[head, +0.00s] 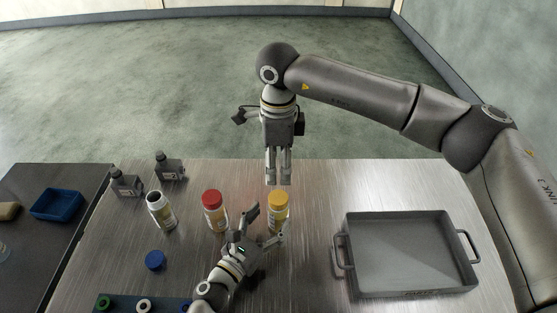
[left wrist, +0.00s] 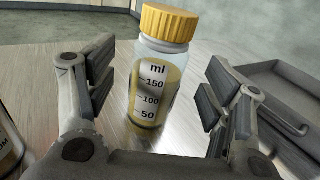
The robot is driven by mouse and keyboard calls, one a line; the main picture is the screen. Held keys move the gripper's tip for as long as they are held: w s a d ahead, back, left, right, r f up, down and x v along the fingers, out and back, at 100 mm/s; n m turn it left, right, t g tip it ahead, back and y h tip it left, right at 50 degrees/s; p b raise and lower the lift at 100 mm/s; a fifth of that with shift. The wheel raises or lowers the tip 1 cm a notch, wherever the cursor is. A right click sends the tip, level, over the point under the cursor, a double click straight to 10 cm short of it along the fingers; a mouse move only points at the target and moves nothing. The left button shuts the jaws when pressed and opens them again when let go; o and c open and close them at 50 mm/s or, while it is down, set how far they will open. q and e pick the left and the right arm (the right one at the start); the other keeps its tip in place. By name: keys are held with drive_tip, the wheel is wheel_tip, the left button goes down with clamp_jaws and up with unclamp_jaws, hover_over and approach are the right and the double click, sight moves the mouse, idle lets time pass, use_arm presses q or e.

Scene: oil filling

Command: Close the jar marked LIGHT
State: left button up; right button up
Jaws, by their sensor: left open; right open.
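The jar with a yellow lid (head: 278,212) stands upright on the metal table. The left wrist view shows its ml scale and yellow contents (left wrist: 152,95); no LIGHT label is readable. The yellow lid (left wrist: 168,24) sits on top of it. My left gripper (head: 266,226) is open, with its fingers on either side of this jar in the wrist view. My right gripper (head: 278,182) points down just above the yellow lid, open and empty. A red-lidded jar (head: 214,213) stands to the left. An open jar without a lid (head: 161,211) stands further left.
A blue cap (head: 155,260) lies on the table before the open jar. A rack (head: 122,304) with caps is at the front left. Two grey bottles (head: 124,183) stand at the back left. A grey tray (head: 405,255) fills the right side.

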use_arm(q)
drive_tip(key=v, duration=0.7)
idle(0.3)
